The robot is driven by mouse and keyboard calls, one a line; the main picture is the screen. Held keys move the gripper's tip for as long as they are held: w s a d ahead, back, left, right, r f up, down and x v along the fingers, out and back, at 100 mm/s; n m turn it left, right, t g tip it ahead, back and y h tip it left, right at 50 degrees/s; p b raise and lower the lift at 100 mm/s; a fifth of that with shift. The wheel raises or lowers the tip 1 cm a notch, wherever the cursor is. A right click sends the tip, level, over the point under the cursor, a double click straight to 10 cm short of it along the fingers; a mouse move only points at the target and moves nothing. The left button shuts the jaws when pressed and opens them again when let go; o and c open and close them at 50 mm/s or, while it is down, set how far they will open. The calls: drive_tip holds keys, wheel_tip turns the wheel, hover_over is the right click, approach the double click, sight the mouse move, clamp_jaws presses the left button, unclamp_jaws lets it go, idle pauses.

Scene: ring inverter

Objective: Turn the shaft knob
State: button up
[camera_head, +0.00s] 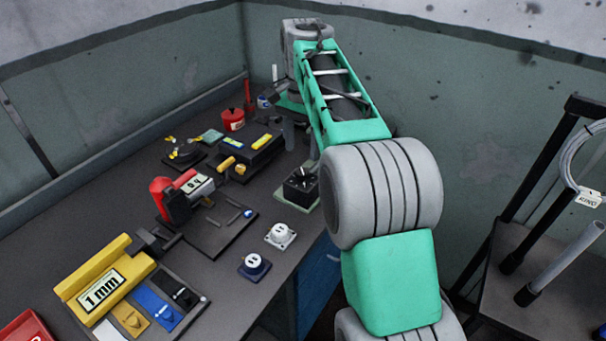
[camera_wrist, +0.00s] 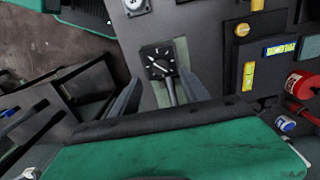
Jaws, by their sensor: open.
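A black square dial block with white marks and a pointer (camera_head: 300,184) stands on a pale green plate at the table's right edge. In the wrist view its dial face (camera_wrist: 157,60) lies beyond and between my fingers. A grey rod (camera_wrist: 171,92) shows just in front of the dial, and I cannot tell whether it is the shaft knob. My gripper (camera_wrist: 158,92) is open, one finger on each side of the rod, with gaps beside it. I cannot tell its height above the dial. In the head view my arm mostly hides the gripper.
A white knob block (camera_head: 280,235) and a blue one (camera_head: 254,266) stand nearby. A black box with yellow parts (camera_head: 250,157) is left of the dial. A red pot (camera_head: 232,119) stands farther back. A cart with posts (camera_head: 555,280) is at the right.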

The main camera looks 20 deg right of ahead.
sight(302, 171)
wheel_tip(302, 171, down, 7)
drive_tip(key=shift+f, duration=0.2)
clamp_jaws()
idle(0.6)
